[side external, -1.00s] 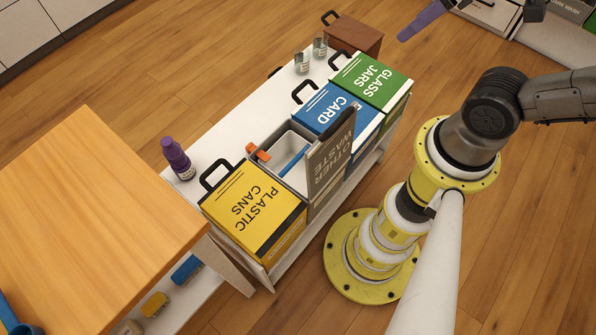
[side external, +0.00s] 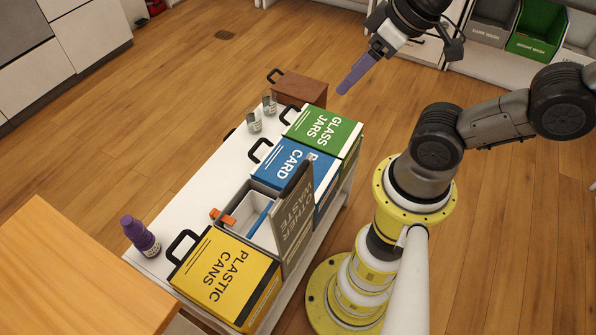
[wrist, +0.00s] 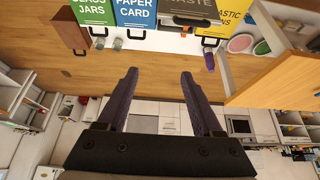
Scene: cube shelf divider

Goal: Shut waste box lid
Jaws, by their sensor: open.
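The grey other-waste box (side external: 232,226) is open in the side external view, between the yellow and blue boxes. Its lid (side external: 296,215) stands upright on the side facing my arm's base. A white liner, a blue item and an orange item show inside the box. The lid's lettered face also shows at the top edge of the wrist view (wrist: 188,8). My gripper (side external: 347,90) has purple fingers and is high above the floor, beyond the green box and well away from the lid. In the wrist view my gripper (wrist: 158,74) is open with nothing between its fingers.
The yellow plastic-cans box (side external: 228,280), blue card box (side external: 283,164) and green glass-jars box (side external: 325,130) are shut. A purple bottle (side external: 140,235) and small glasses (side external: 262,112) stand on the white bench. A brown box (side external: 300,90) stands past its far end.

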